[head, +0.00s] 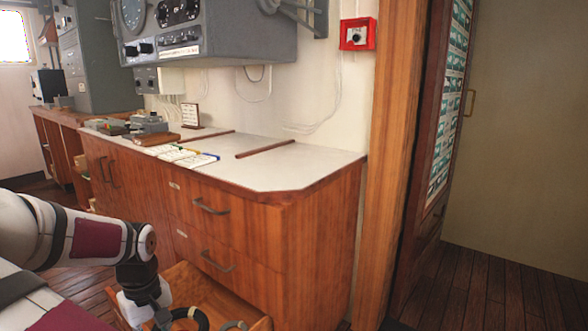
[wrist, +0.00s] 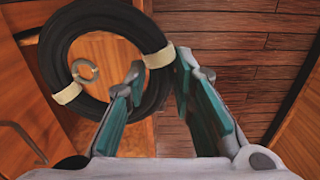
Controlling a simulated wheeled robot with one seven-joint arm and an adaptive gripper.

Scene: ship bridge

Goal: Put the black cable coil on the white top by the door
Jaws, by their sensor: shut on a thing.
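The black cable coil (wrist: 70,35) is a thick black ring with pale tape bands. My gripper (wrist: 160,68) is shut on the coil's right side, at one taped band between the fingertips. In the head view part of the coil (head: 190,313) shows at the bottom edge, beside my gripper (head: 160,312), at the open lower drawer. The rest of it is cut off there. The white top (head: 295,172) is the counter surface above the drawers, up and right of my gripper, with its near right end by the door frame.
An open wooden drawer (head: 258,323) juts out below the counter; a small grey ring (wrist: 85,70) shows through the coil. Papers with pens (head: 185,156), a wooden strip (head: 252,153) and instruments (head: 150,125) occupy the top. Its right end is clear. A grey console (head: 235,35) hangs above.

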